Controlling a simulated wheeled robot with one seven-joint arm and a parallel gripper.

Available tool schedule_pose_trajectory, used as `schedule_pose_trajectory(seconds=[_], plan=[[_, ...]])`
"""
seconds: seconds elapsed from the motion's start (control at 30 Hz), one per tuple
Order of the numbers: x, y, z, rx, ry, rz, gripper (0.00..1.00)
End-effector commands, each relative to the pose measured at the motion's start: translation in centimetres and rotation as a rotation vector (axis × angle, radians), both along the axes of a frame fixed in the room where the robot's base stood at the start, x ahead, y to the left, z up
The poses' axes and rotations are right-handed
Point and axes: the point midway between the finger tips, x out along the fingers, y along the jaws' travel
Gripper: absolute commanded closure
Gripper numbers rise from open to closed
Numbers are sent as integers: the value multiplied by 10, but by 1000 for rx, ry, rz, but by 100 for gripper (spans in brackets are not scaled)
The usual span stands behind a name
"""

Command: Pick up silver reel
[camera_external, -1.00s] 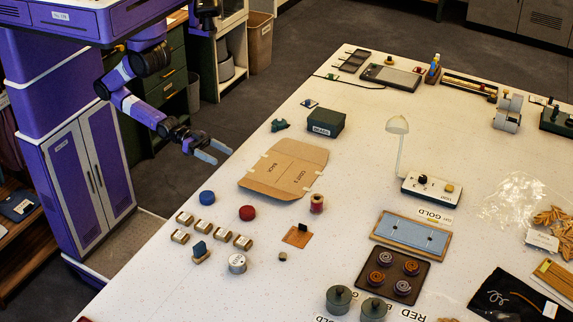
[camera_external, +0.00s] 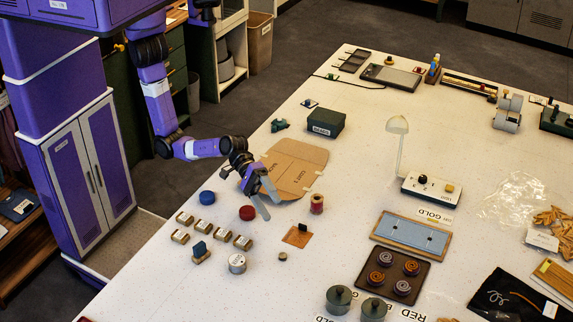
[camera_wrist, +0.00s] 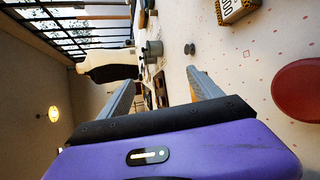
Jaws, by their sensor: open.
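A short silver-grey cylinder (camera_external: 237,263) with a pale label stands upright near the table's front left edge; I take it as the silver reel. A grey wheel-like item (camera_external: 507,113) also stands at the far right. My gripper (camera_external: 273,207) is open and empty above the table, behind and to the right of the silver cylinder and apart from it. Its two fingers also show spread in the wrist view (camera_wrist: 163,76). A grey round container (camera_wrist: 153,48) shows beyond them; I cannot tell which one it is.
A red disc (camera_external: 247,212) lies close to my gripper, and a blue disc (camera_external: 207,197) is left of it. Several labelled blocks (camera_external: 243,242) sit beside the silver cylinder. A red spool (camera_external: 317,204), flat cardboard (camera_external: 303,151) and an orange card (camera_external: 298,236) are near.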

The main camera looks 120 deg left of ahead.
Motion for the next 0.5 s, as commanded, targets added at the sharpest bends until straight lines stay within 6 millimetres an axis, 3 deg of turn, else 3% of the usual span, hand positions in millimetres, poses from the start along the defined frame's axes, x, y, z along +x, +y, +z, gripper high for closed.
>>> schedule_pose_trajectory(seconds=[0.2, 0.33, 0.5], plan=[[-14, -70, -38, -472, 491, -40, 26], [-28, -98, -48, -653, 746, -42, 26], [-40, -117, -51, -765, 936, -35, 26]])
